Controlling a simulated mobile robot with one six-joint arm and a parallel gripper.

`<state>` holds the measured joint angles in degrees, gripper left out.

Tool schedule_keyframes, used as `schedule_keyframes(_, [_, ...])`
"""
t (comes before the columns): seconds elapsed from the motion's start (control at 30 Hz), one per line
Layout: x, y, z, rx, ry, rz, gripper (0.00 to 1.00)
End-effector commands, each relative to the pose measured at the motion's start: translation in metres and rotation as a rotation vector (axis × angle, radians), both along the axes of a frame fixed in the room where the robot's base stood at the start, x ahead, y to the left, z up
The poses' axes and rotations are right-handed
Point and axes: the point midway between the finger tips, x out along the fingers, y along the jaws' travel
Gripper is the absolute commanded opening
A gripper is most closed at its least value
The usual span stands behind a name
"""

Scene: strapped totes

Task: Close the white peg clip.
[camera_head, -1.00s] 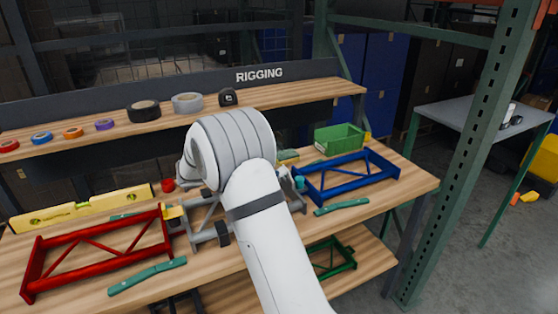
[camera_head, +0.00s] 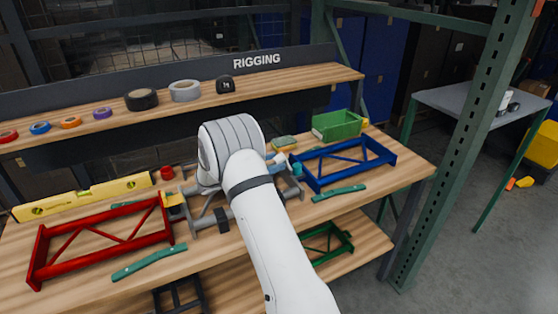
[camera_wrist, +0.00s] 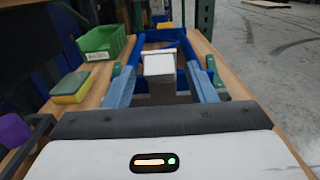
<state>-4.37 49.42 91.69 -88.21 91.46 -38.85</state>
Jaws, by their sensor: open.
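My gripper (camera_wrist: 160,72) shows in the wrist view as two light blue fingers, spread apart. Between them stands a pale block with a white top (camera_wrist: 159,64) and a grey front. It may be the white peg clip, but I cannot tell whether it is open or shut. No clear gap closes between block and fingers. In the head view my arm hides most of this spot, left of the blue frame (camera_head: 345,163). The blue frame also shows behind the block in the wrist view (camera_wrist: 162,36).
A green bin (camera_head: 338,125) and a yellow-green sponge (camera_wrist: 71,87) lie near the gripper. A red frame (camera_head: 100,238), a yellow level (camera_head: 85,196) and teal straps (camera_head: 150,263) lie on the bench. Tape rolls (camera_head: 185,91) line the shelf above.

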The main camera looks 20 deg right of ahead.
Motion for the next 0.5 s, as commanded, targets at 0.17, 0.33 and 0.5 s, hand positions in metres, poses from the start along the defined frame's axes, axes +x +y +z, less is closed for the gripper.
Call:
schedule_keyframes(0.17, [0.0,-0.018,0.0,0.0,0.001,-0.001,0.51])
schedule_keyframes(0.33, [0.001,-0.022,0.0,0.0,0.001,0.0,0.51])
schedule_keyframes(0.5, [0.001,-0.023,0.0,0.0,0.001,0.0,0.51])
